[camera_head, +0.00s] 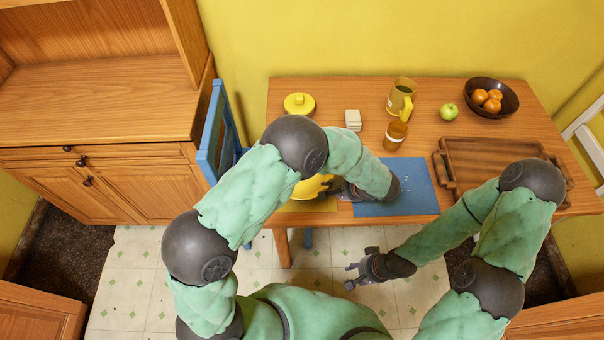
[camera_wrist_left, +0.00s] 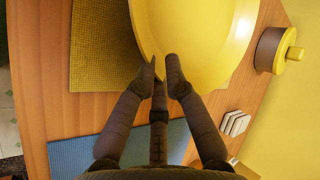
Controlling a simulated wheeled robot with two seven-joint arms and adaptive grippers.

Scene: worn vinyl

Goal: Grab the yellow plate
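The yellow plate (camera_head: 309,188) is partly hidden behind my left arm in the head view. It fills the upper middle of the left wrist view (camera_wrist_left: 200,30). Whether the plate is clear of the table is hard to tell. My right gripper (camera_head: 349,276) is open and empty, low in front of the table.
A yellow mat (camera_head: 314,206) and a blue mat (camera_head: 417,190) lie along the table's front. A blue chair (camera_head: 212,130) stands left.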

